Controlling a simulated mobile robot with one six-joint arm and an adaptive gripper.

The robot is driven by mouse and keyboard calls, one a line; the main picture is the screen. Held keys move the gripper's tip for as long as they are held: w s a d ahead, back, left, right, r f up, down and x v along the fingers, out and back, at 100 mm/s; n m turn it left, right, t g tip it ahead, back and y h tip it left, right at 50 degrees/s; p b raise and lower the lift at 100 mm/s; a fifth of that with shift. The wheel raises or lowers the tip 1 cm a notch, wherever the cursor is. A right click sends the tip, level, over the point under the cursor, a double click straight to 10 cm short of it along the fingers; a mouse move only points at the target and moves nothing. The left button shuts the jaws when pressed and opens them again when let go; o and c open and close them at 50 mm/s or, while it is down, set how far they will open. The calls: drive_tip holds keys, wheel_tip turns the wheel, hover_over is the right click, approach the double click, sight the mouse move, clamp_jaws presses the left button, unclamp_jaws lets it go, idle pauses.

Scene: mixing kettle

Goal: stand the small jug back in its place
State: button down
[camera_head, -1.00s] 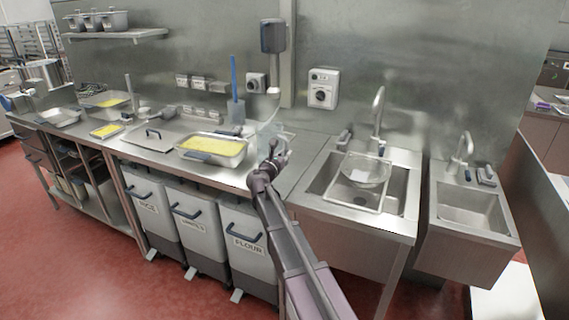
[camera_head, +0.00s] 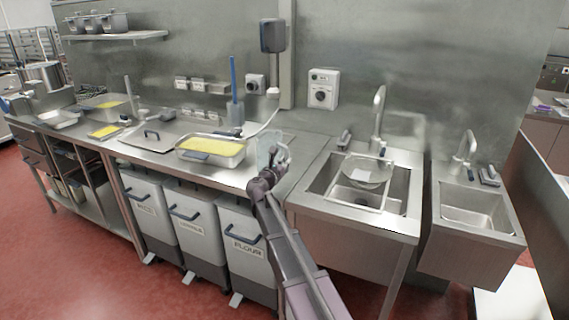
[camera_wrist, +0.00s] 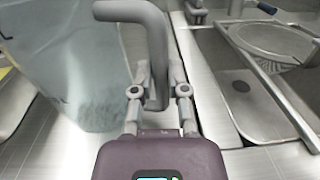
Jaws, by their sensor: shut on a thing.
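The small jug (camera_wrist: 65,60) is clear with dark markings and a thick grey handle (camera_wrist: 155,40). In the wrist view it fills the upper left and looks roughly upright, its top cut off by the picture's edge. My gripper (camera_wrist: 158,92) is shut on the handle, with a finger on each side. In the head view the jug (camera_head: 268,150) shows faintly above the right end of the steel counter, with my gripper (camera_head: 277,165) at its right side. I cannot tell whether its base touches the counter.
A pan of yellow food (camera_head: 212,148) is left of the jug. Behind stands a clear container (camera_head: 236,113) holding a blue-handled tool (camera_head: 234,75). A sink (camera_head: 325,190) with a strainer (camera_head: 365,172) lies to the right. Bare counter (camera_head: 300,150) lies between jug and sink.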

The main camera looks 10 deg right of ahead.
drive_tip(key=shift+f, duration=0.15)
drive_tip(key=c, duration=0.6)
unclamp_jaws()
drive_tip(key=shift+c, duration=0.2)
drive_tip(key=shift+r, duration=0.2)
drive_tip(key=v, duration=1.2)
drive_tip(key=shift+f, duration=0.1)
